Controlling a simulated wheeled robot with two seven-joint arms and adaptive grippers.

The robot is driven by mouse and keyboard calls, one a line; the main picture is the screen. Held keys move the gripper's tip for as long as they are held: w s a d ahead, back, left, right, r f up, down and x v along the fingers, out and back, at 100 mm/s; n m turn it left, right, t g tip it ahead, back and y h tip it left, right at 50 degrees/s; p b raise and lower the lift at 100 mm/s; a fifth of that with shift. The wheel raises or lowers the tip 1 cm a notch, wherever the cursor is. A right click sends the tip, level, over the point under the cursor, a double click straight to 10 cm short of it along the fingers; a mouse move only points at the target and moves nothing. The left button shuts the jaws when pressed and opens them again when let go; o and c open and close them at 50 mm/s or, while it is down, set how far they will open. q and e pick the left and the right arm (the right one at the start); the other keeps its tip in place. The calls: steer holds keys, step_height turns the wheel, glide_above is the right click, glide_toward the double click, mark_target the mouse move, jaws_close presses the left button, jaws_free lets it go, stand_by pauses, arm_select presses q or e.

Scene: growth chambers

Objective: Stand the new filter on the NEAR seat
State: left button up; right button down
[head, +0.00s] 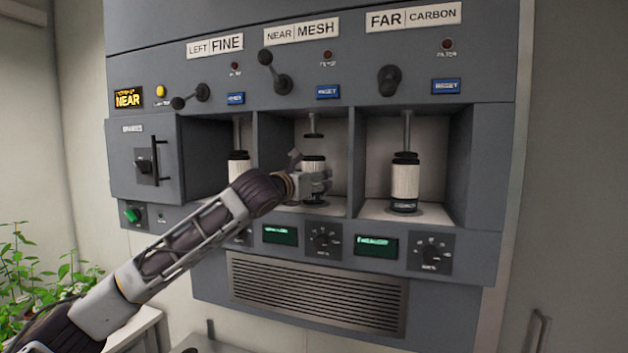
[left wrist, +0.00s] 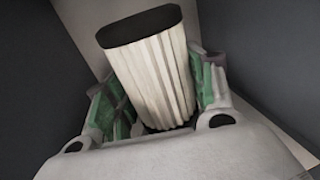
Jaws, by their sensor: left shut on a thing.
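The new filter (head: 313,166), a white pleated cylinder with a black cap, is upright in the NEAR bay (head: 336,150), marked MESH. My left gripper (head: 314,184) reaches into this bay and is shut on the filter. In the left wrist view the filter (left wrist: 155,80) shows between the green-padded fingers (left wrist: 160,98). The filter's lower end and the NEAR seat are mostly hidden by the gripper, so I cannot tell whether they touch. The NEAR plunger (head: 313,128) hangs above the cap, with a gap between. My right gripper is not in view.
Upright walls bound the NEAR bay. Filters stand in the LEFT bay (head: 239,168) and the FAR bay (head: 405,180), under their plungers. The NEAR lever (head: 274,72) is above, on the panel. A yellow sign (head: 128,98) reads NEAR. The spares door (head: 145,160) is closed.

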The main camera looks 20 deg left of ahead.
arm_select(q)
steer(key=shift+f, duration=0.1)
steer(key=o, duration=1.1)
steer(key=shift+b+v, duration=0.3)
steer(key=shift+v, duration=0.55)
steer(key=b+v, duration=0.2)
steer(key=v, duration=0.8)
steer(key=shift+s+a, duration=0.1)
steer(key=shift+s, duration=0.05)
